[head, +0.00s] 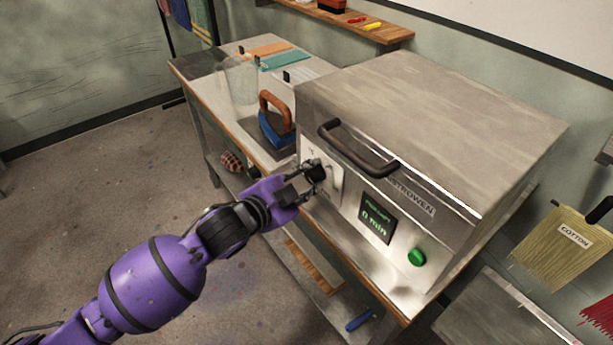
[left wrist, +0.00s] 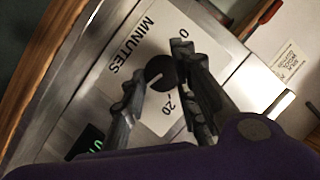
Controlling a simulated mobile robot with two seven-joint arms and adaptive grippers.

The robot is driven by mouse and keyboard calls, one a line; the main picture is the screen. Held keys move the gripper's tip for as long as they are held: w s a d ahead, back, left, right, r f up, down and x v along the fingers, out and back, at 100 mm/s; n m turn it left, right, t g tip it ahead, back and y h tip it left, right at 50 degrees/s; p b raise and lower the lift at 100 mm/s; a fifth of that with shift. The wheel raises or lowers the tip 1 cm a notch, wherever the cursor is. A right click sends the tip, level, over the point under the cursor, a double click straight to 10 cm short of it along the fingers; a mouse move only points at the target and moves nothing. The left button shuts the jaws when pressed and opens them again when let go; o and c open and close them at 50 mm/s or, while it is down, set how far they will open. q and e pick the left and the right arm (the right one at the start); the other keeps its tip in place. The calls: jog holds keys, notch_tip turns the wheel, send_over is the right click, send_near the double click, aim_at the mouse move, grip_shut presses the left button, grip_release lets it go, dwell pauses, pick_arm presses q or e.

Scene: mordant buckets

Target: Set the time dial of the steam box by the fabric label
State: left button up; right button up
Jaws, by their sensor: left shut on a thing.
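The steam box (head: 430,90) is a grey metal cabinet with a dark handle (head: 358,150) on its front. Its dark round time dial (left wrist: 161,71) sits on a pale plate marked MINUTES, with 0 and 20 readable in the left wrist view. A pale pointer mark shows on the dial, partly hidden by my fingers. The display (head: 377,218) reads 0 min. My left gripper (head: 316,176) is at the front panel, shut on the dial; its fingers (left wrist: 160,100) also show in the left wrist view. The label COTTON (head: 574,236) is on yellowish fabric at the right. My right gripper is out of view.
A green button (head: 416,257) is right of the display. A blue iron (head: 275,128) with a wooden handle and a clear container (head: 241,80) stand on the bench left of the box. A lower shelf (head: 318,275) is under the box. The floor at left is clear.

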pick_arm(q)
jog(key=shift+s+d+f+m, duration=0.15)
jog(key=shift+s+f+m, duration=0.1)
jog(key=shift+f+m, duration=0.05)
dwell(0.4)
jog(key=o, duration=1)
jog(key=shift+r, duration=0.15)
jog(key=v, duration=1.2)
jog(key=shift+s+d, duration=0.1)
jog(key=shift+d, duration=0.05)
